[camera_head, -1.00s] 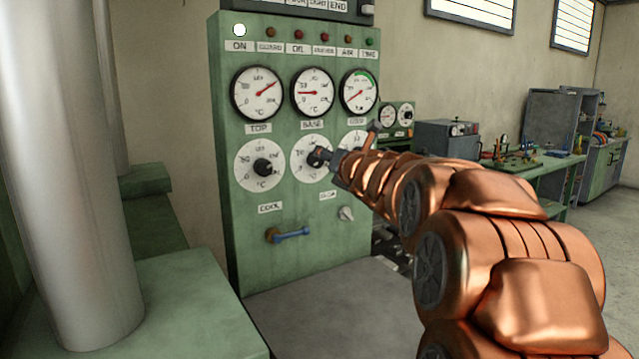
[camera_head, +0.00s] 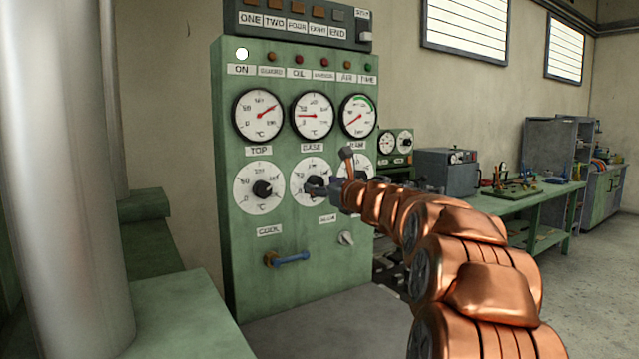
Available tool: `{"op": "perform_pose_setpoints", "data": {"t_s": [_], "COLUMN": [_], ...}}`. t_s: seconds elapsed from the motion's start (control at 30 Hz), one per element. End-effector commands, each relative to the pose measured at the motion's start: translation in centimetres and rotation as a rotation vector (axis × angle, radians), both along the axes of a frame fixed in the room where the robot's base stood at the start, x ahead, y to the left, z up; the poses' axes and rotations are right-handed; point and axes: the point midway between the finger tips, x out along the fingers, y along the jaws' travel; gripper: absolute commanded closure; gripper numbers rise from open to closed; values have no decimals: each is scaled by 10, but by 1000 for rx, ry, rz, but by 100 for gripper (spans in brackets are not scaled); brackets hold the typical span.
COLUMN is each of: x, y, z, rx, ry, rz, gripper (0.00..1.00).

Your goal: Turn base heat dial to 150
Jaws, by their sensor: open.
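The base heat dial (camera_head: 308,170) is the middle white dial on the green control panel (camera_head: 225,200), below the gauge (camera_head: 313,115) labelled BASE. Its dark knob is partly covered by my gripper, so I cannot read its setting. My gripper (camera_head: 318,191) is at the front of this dial, with its copper arm reaching in from the right. The jaws are open near the knob. I cannot tell whether they touch it. The BASE gauge's red needle points left.
The top dial (camera_head: 262,188) is to the left, and another dial (camera_head: 361,166) is partly hidden behind my arm. A blue-handled lever (camera_head: 290,258) and a small knob (camera_head: 346,238) are below. A silver column (camera_head: 65,180) stands at left.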

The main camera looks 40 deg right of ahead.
Motion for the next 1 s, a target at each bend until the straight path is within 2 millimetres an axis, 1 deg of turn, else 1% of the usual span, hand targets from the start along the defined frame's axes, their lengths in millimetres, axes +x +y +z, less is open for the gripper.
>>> {"op": "perform_pose_setpoints", "data": {"t_s": [0.03, 0.2, 0.57, 1.0], "x": [6, 15, 17, 17], "y": [0, -1, -1, -1], "z": [0, 0, 0, 0], "rx": [1, 1, 1, 1], "ry": [1, 0, -1, -1], "rz": [2, 1, 0, 0], "gripper": [32, 32, 33, 79]}}
